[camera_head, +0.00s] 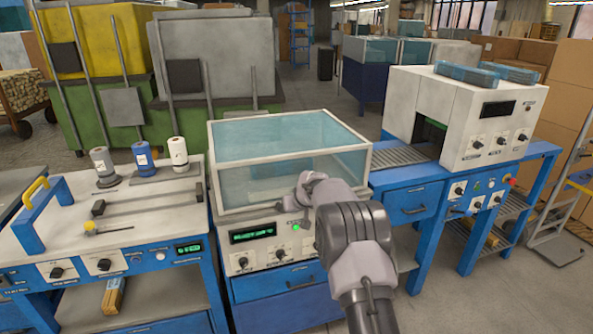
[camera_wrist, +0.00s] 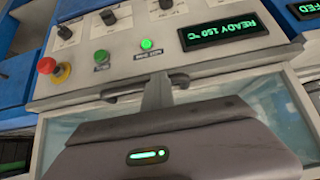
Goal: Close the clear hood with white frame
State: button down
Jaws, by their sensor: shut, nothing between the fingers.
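The clear hood with white frame (camera_head: 345,151) sits over the top of the middle machine, its panes tinted blue. Its lower front edge looks level with the machine top; I cannot tell whether a thin gap is there. In the wrist view the white frame (camera_wrist: 292,100) runs along the edge below the control panel. My gripper (camera_head: 300,195) is at the hood's front edge, in the head view partly covering it. In the wrist view my gripper's fingers (camera_wrist: 157,91) are together and empty, by a dark handle bar (camera_wrist: 183,82); contact is unclear.
The control panel (camera_wrist: 130,60) has knobs, a red button, a lit green light and a "READY" display. A bench with spools (camera_head: 145,160) stands left. A white conveyor machine (camera_head: 455,110) on a blue frame stands right. Larger machines stand behind.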

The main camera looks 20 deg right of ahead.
jog(key=s+r, duration=0.5)
jog(key=s, duration=0.6)
jog(key=s+a+r+m+y, duration=0.1)
jog(key=s+a+r, duration=0.4)
jog(key=s+r, duration=0.25)
jog(key=s+a+r+y, duration=0.1)
jog(key=s+a+r, duration=0.45)
jog(key=s, duration=0.35)
jog(key=s+a+m+g, duration=0.1)
jog(key=s+a, duration=0.1)
jog(key=s, duration=1.1)
jog(key=s+a+m+g, duration=0.1)
jog(key=s+a+m, duration=0.1)
jog(key=s, duration=1.1)
jog(key=shift+s+a+f, duration=0.2)
jog(key=shift+f, duration=0.15)
